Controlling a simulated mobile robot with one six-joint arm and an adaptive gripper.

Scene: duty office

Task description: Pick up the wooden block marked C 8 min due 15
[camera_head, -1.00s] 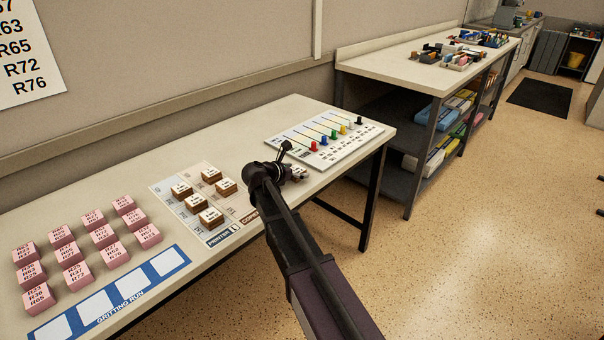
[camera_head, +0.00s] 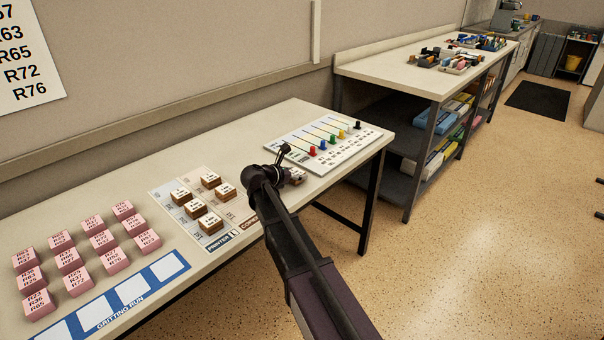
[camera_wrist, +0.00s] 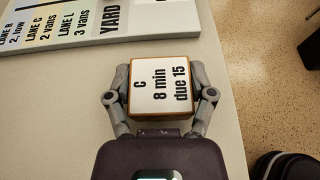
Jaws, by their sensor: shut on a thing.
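The wooden block marked C 8 min due 15 (camera_wrist: 160,88) has a white label on top and wooden edges. In the wrist view my gripper (camera_wrist: 160,90) is shut on it, one finger on each side, with the label facing the camera. In the head view my gripper (camera_head: 284,172) is over the right part of the near table, and the block (camera_head: 297,176) shows partly behind my arm. I cannot tell whether it touches the tabletop.
Several wooden blocks (camera_head: 210,222) sit on a printer and copier mat (camera_head: 160,201) left of my gripper. Pink blocks (camera_head: 103,241) stand further left by the blue gritting strip (camera_head: 150,282). A board with coloured pegs (camera_head: 345,151) lies close behind my gripper. Bare table (camera_head: 230,150) lies between.

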